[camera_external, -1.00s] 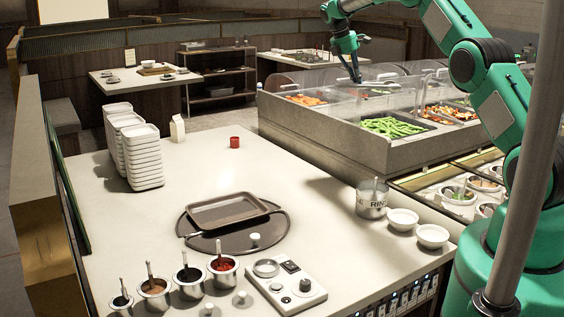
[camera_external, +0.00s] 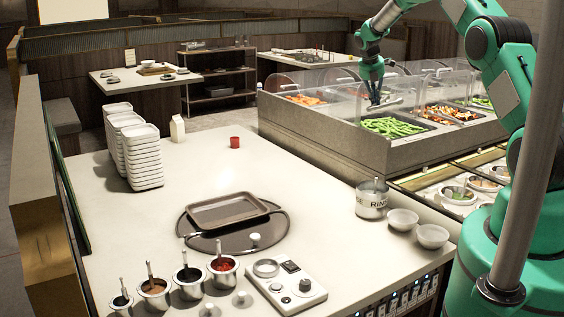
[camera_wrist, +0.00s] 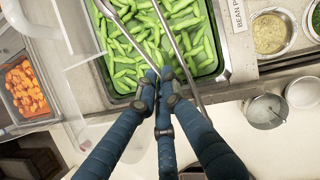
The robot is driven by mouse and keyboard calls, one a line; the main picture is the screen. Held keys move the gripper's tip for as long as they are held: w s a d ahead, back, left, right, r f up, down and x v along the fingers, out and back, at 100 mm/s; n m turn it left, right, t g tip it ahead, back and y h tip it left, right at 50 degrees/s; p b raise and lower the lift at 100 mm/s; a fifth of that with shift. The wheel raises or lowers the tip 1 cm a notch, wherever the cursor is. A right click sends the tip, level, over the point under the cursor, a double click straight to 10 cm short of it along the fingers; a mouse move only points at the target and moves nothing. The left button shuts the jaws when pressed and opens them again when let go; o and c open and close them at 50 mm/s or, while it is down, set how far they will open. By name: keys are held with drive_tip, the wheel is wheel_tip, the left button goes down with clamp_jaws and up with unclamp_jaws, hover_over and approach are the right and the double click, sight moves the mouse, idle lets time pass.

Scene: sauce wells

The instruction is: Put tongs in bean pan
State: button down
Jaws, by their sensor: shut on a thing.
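The bean pan (camera_wrist: 219,66) holds long green pods and fills the top middle of the wrist view. In the external view its pods (camera_external: 392,127) show at the near left end of the counter. My gripper (camera_wrist: 163,84) is shut on the silver tongs (camera_wrist: 178,46), with its fingertips close together. The tong arms spread apart over the pods in the wrist view. I cannot tell whether they touch the pods. In the external view my gripper (camera_external: 376,100) points down behind the near pan. The fingers hide part of the tongs.
A pan of orange pieces (camera_wrist: 27,88) lies left of the beans. A clear guard panel (camera_wrist: 92,62) stands between them. A metal pot (camera_wrist: 264,110) stands on the white table (camera_external: 320,215).

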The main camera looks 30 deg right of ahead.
drive_tip(key=shift+w+d+f+n+t+y+p, duration=0.1)
drive_tip(key=shift+d+f+n+t+y+p, duration=0.15)
drive_tip(key=shift+d+n+p, duration=0.45)
drive_tip(key=shift+s+d+f+n+t+y+p, duration=0.15)
drive_tip(key=shift+d+n+t+y+p, duration=0.15)
drive_tip(key=shift+n+p, duration=0.7)
drive_tip(key=shift+w+d+f+n+t+y+p, duration=0.2)
drive_tip(key=shift+d+n+t+p, duration=0.25)
drive_tip(key=shift+n, duration=0.65)
drive_tip(key=shift+f, duration=0.15)
drive_tip(key=shift+f+p, duration=0.55)
drive_tip(key=shift+f, duration=2.45)
drive_tip(key=shift+f, duration=0.1)
drive_tip(key=shift+f+p, duration=0.3)
drive_tip(key=shift+f, duration=1.45)
drive_tip(key=shift+f, duration=0.15)
